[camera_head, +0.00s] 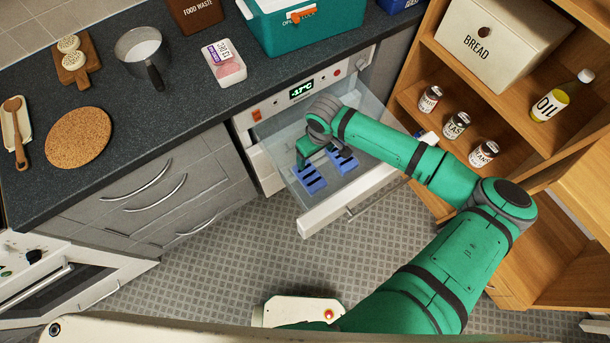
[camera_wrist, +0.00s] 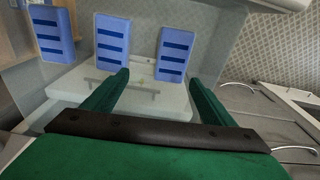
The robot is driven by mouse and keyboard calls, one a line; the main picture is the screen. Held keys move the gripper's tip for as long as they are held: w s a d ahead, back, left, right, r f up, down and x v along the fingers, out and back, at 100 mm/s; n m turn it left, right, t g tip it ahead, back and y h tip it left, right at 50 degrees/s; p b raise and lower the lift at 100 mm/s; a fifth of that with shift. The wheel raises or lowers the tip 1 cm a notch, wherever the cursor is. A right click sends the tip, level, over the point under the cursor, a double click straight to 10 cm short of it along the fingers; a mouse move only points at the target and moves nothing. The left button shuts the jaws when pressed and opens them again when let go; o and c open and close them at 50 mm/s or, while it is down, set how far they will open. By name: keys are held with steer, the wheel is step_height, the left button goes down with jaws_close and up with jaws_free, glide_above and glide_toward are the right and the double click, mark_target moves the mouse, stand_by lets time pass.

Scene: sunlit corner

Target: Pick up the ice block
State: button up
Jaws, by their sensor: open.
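Blue ice blocks with dark slots lie in an open, pale drawer. In the head view one ice block (camera_head: 311,181) is near the drawer front and another (camera_head: 343,161) is to its right. The wrist view shows three in a row: left (camera_wrist: 52,34), middle (camera_wrist: 112,41) and right (camera_wrist: 174,54). My gripper (camera_head: 304,158) reaches down into the drawer beside the blocks. In the wrist view my gripper (camera_wrist: 158,77) is open, with nothing between its fingers. The blocks show beyond the fingertips, the right one nearest the gap. My arm hides part of the drawer.
The drawer front (camera_head: 345,207) stands out over the tiled floor, under a dark counter (camera_head: 200,100). A wooden shelf with cans (camera_head: 456,125) is close on the right.

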steer(key=a, duration=0.2)
steer(key=g, duration=0.1)
glide_above(310, 174)
steer(key=shift+h, duration=0.3)
steer(key=f, duration=0.5)
steer(key=shift+w+a, duration=0.1)
steer(key=shift+w, duration=0.1)
steer(key=shift+s+f, duration=0.2)
steer(key=shift+f, duration=1.15)
steer(key=shift+s+f, duration=0.15)
steer(key=shift+f, duration=1.15)
steer(key=shift+c, duration=0.7)
steer(key=c, duration=1.2)
